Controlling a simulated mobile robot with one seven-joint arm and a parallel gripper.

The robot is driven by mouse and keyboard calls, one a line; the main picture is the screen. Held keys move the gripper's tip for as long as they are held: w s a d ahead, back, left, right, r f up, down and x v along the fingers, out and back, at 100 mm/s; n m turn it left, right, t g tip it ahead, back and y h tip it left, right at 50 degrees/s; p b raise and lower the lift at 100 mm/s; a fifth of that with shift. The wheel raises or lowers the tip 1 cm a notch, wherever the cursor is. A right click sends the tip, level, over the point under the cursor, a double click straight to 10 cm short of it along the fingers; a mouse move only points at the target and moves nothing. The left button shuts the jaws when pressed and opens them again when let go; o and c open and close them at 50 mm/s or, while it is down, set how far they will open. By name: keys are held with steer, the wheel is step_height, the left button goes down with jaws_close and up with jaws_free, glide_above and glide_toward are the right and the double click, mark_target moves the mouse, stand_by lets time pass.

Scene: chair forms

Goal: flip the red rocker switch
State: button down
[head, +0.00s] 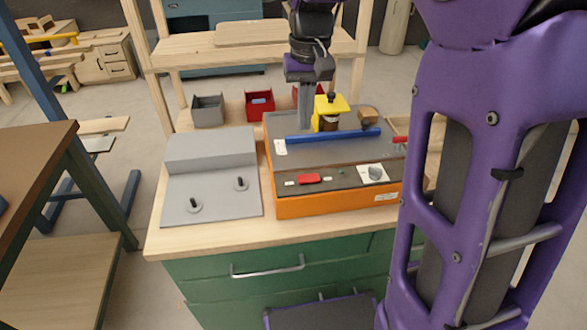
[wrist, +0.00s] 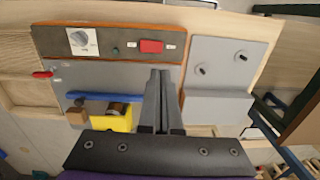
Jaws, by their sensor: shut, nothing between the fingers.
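The red rocker switch (head: 308,178) sits on the dark front panel of an orange-sided machine (head: 330,203), between two small white labels. It also shows in the wrist view (wrist: 151,46), near the top middle. My gripper (head: 305,125) hangs above the back of the machine in the head view, behind the blue bar. In the wrist view my fingers (wrist: 160,73) are together and empty, pointing toward the switch with their tips just below it in the picture. They look apart from the switch. Which way the rocker is tipped cannot be told.
A white-plated dial (head: 374,173) sits right of the switch. A blue bar (head: 333,135) crosses the machine, with a yellow block (head: 328,116) behind. A grey fixture with two pegs (head: 210,175) stands left. Grey (head: 208,110) and red (head: 260,105) bins sit behind.

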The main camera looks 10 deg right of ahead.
mark_target(301, 179)
stand_by(0.4)
steer(key=f+b, duration=0.3)
steer(key=f, duration=1.1)
steer(key=shift+a, duration=0.2)
